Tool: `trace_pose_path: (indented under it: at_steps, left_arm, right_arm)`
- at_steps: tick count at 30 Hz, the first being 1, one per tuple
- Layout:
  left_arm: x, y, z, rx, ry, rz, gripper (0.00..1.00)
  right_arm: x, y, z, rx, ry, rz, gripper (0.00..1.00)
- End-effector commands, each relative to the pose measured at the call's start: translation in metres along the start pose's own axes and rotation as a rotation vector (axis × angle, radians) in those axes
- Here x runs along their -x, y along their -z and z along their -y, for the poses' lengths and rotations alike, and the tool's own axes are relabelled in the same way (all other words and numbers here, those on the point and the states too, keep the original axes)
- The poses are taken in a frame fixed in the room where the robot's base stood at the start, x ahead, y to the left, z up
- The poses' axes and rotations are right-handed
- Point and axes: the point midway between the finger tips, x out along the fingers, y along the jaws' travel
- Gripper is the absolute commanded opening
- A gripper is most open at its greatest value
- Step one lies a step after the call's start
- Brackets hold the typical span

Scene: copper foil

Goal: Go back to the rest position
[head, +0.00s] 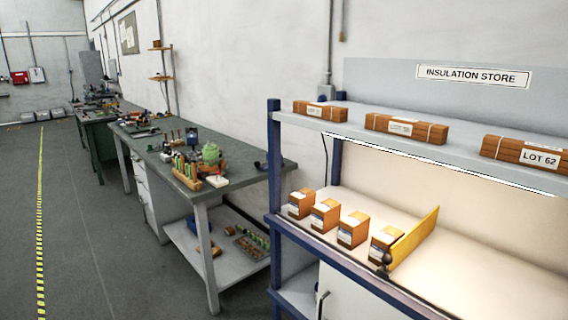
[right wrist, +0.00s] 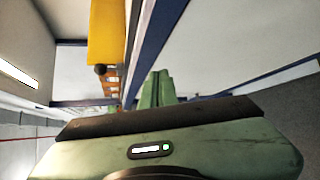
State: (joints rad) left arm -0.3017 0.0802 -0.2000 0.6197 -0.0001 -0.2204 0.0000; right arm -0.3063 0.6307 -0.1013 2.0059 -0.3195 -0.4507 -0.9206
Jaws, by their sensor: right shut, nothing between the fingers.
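My right gripper (right wrist: 155,90) shows in the right wrist view, its green fingers shut together with nothing between them. It is in free space beside the blue shelf frame, apart from the yellow panel (right wrist: 108,32) at upper left of that view. In the head view the yellow panel (head: 412,240) stands on the lit lower shelf, with a dark knob at its front end. Neither gripper shows in the head view, and my left gripper is in no view.
Several brown boxes (head: 353,229) stand in a row on the lit shelf (head: 480,275). Wrapped bundles (head: 405,128) lie on the upper shelf, under the insulation store sign (head: 474,76). A cluttered green workbench (head: 240,172) stands left of the shelves. The floor (head: 95,240) at left is clear.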

Motion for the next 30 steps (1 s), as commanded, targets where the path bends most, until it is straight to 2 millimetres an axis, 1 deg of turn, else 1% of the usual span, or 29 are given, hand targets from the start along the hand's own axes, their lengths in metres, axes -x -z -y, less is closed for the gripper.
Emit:
trace_pose_path:
  at_steps: [1, 2, 3, 6, 9, 12, 15, 19, 23, 24, 30]
  left_arm:
    - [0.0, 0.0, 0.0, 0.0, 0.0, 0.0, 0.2]
    - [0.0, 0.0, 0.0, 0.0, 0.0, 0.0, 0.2]
    - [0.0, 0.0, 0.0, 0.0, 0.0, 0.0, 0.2]
    - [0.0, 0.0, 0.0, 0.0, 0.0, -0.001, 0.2]
    - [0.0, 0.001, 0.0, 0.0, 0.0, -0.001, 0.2]
    - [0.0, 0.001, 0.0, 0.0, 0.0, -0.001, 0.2]
    - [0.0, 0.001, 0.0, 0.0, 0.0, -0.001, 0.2]
    - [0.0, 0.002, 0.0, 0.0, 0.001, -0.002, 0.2]
    - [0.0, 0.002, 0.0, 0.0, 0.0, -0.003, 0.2]
    - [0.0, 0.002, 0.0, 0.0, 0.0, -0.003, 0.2]
    - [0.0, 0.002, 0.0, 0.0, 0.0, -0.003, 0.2]
  right_arm:
    - [0.016, 0.017, 0.018, -0.197, 0.089, 0.03, 0.0]
    - [0.026, 0.025, 0.029, -0.316, 0.149, 0.056, 0.0]
    - [0.04, 0.037, 0.043, -0.468, 0.228, 0.091, 0.0]
    - [0.076, 0.063, 0.071, -0.766, 0.397, 0.176, 0.0]
    - [0.107, 0.086, 0.088, -0.979, 0.528, 0.25, 0.0]
    - [0.134, 0.105, 0.098, -1.137, 0.635, 0.317, 0.0]
    - [0.16, 0.121, 0.105, -1.265, 0.729, 0.38, 0.0]
    - [0.191, 0.141, 0.11, -1.401, 0.838, 0.459, 0.0]
    - [0.221, 0.158, 0.11, -1.517, 0.94, 0.538, 0.0]
    - [0.223, 0.162, 0.115, -1.532, 0.96, 0.557, 0.0]
    - [0.198, 0.173, 0.156, -1.512, 0.971, 0.563, 0.0]
